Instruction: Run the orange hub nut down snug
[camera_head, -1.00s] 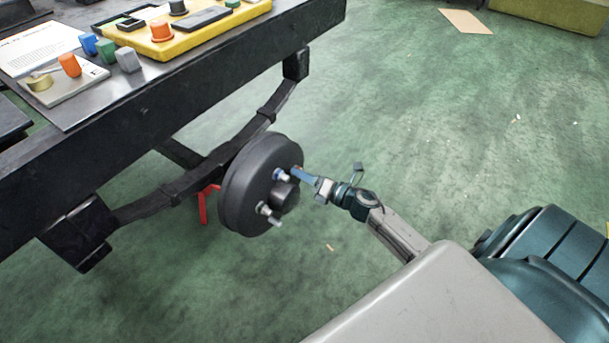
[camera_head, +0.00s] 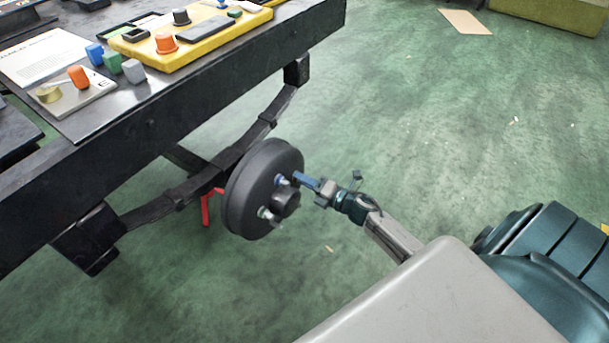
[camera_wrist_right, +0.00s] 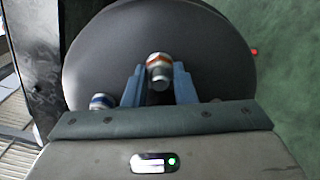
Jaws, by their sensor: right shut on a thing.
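The orange hub nut (camera_wrist_right: 159,60) shows in the right wrist view as an orange-banded nut on a silver stud, between my right gripper's two blue fingers (camera_wrist_right: 158,88). In the head view my right gripper (camera_head: 298,178) reaches the face of the dark wheel hub (camera_head: 245,195) from the right, shut on the nut, which it hides there. The hub also fills the wrist view (camera_wrist_right: 205,40). A blue-banded nut (camera_wrist_right: 102,101) sits on another stud to the left. How far the orange nut stands off the hub face cannot be told. My left gripper is out of view.
The hub hangs on a leaf spring (camera_head: 190,190) under a black chassis frame (camera_head: 160,125). A red stand (camera_head: 205,208) is behind it. A yellow tray (camera_head: 205,45), small coloured blocks and a paper sheet (camera_head: 40,58) lie on top.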

